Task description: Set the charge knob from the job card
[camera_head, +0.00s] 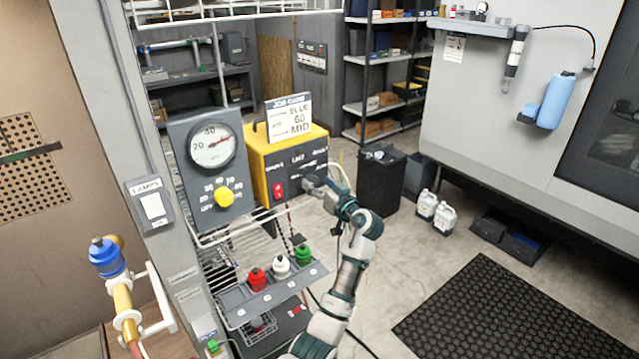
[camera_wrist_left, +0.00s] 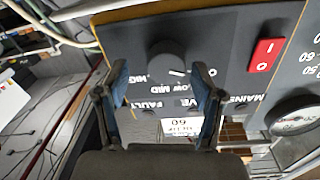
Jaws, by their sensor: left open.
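The job card (camera_head: 289,119) stands on top of the yellow charge unit (camera_head: 259,150); it reads BLUE, 60 and MID. The unit's dark front panel carries a round black charge knob (camera_wrist_left: 168,58), with a small white mark on its lower right in the wrist view. LOW and MID lettering shows below it, upside down. My left gripper (camera_head: 312,184) is at the panel's right side. In the wrist view its fingers (camera_wrist_left: 161,72) are open on either side of the knob, with gaps visible. My right gripper is out of view.
A red mains switch (camera_head: 278,190) is on the same panel. Left of it are a pressure gauge (camera_head: 213,147) and a yellow dial knob (camera_head: 224,196). A tray (camera_head: 250,301) below holds red, white and green bottles. Open floor (camera_head: 420,260) lies to the right.

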